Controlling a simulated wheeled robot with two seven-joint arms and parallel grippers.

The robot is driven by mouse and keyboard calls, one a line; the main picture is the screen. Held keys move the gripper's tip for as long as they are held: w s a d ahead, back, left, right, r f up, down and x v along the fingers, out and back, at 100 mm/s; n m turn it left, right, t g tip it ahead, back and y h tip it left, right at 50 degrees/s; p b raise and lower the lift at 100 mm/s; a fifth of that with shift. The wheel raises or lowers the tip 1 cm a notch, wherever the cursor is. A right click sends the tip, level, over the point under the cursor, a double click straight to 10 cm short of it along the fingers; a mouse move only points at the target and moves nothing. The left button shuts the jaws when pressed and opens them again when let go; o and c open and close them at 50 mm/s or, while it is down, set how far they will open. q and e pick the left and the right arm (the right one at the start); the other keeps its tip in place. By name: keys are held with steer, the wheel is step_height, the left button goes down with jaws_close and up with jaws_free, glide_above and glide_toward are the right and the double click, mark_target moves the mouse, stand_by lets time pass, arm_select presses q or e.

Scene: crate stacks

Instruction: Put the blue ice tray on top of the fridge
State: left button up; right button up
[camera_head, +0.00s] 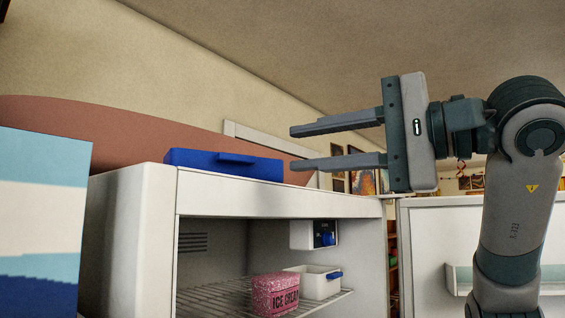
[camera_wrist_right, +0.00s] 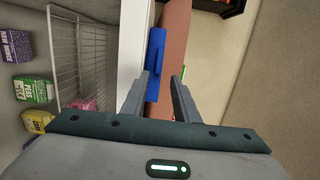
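The blue ice tray (camera_head: 222,163) lies on top of the white fridge (camera_head: 270,193), near its front edge. In the right wrist view the tray (camera_wrist_right: 156,52) shows beyond the fingertips, beside the white fridge edge (camera_wrist_right: 132,50). My right gripper (camera_head: 292,148) is open and empty, with its two fingers apart. In the head view its fingertips are just right of the tray and appear apart from it. It also shows in the right wrist view (camera_wrist_right: 164,80). My left gripper is not in view.
The fridge door (camera_head: 490,225) stands open at the right. Inside are a wire rack (camera_head: 215,298), a pink ice cream box (camera_head: 274,295) and a white container with a blue handle (camera_head: 318,284). A blue-and-white striped box (camera_head: 40,215) stands at the left.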

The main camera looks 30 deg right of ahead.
steer(key=shift+v, duration=1.45)
